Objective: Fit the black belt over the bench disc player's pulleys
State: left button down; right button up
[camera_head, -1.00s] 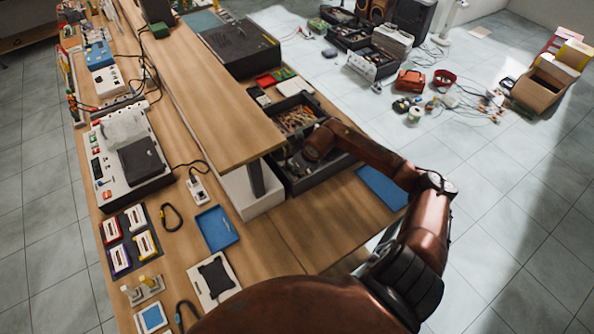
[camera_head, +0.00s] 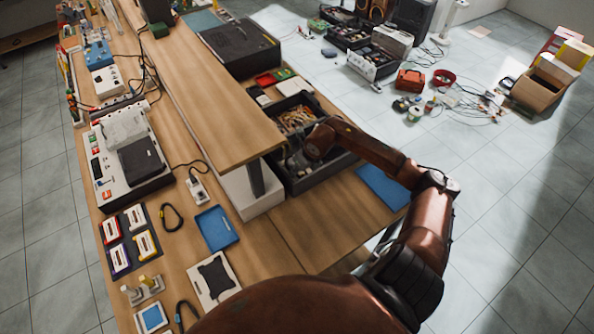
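My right arm comes in from the lower right. Its end reaches over an open black case (camera_head: 318,180) with copper-coloured wiring and grey parts inside, on the right side of the bench. My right gripper (camera_head: 299,161) is low inside this case, small, dark and partly hidden by my wrist, so its fingers cannot be made out. I cannot tell whether this case is the disc player; no pulleys can be made out. A black loop (camera_head: 172,217) with a yellow bit lies on the bench at the left, but I cannot tell whether it is the belt. My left gripper is out of view.
A raised wooden shelf (camera_head: 215,95) runs beside the case. A grey and black deck (camera_head: 128,150), a blue tray (camera_head: 217,229), cassettes (camera_head: 145,244) and a blue mat (camera_head: 383,187) lie on the bench. The wood in front of the case is clear.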

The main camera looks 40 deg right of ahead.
jog(key=v, duration=1.1)
notch_tip(320, 180, up, 7)
jog(key=p, duration=0.3)
dwell(0.4)
jog(key=shift+s+f, duration=0.1)
jog(key=shift+f, duration=0.05)
dwell(0.6)
